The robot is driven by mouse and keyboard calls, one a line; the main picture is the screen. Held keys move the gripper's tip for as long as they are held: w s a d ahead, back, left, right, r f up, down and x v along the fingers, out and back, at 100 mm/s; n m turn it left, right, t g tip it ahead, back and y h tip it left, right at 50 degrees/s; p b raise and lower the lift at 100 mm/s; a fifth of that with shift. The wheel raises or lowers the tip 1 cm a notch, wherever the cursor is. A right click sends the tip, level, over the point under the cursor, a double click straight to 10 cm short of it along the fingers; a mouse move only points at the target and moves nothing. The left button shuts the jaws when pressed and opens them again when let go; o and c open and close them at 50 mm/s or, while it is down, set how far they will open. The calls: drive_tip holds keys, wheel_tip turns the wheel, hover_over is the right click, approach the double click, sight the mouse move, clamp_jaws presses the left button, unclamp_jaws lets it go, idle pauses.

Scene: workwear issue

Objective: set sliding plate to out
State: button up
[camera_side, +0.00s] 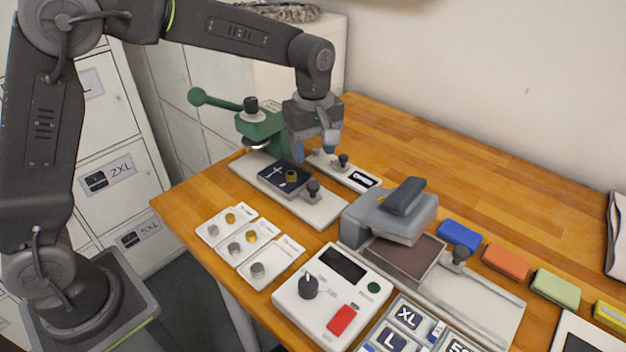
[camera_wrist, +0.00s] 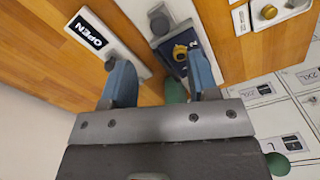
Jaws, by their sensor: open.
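A dark blue plate (camera_side: 272,177) with a brass ring on it lies on a pale rail base in front of the green hand press, with a dark knob (camera_side: 313,188) at its near end. It also shows in the wrist view (camera_wrist: 198,38), beyond my fingertips. A second plate, brown (camera_side: 405,257), sits partly under the grey heat press on a long pale rail, with its own knob (camera_side: 460,254). I cannot tell which one the task calls the sliding plate. My gripper (camera_side: 315,147) is open and empty, pointing down beside the green press, above the bench; it also shows in the wrist view (camera_wrist: 162,76).
The green press (camera_side: 262,130) stands close to my gripper, its lever reaching left. A white strip marked OPEN (camera_wrist: 98,38) with a knob lies beside the blue plate. The grey heat press (camera_side: 390,212), a control box (camera_side: 300,308) and colored blocks fill the right. The back bench is clear.

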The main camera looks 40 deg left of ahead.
sight(313, 184)
wheel_tip(313, 184, down, 8)
drive_tip(key=shift+f, duration=0.25)
drive_tip(key=shift+c, duration=0.4)
clamp_jaws()
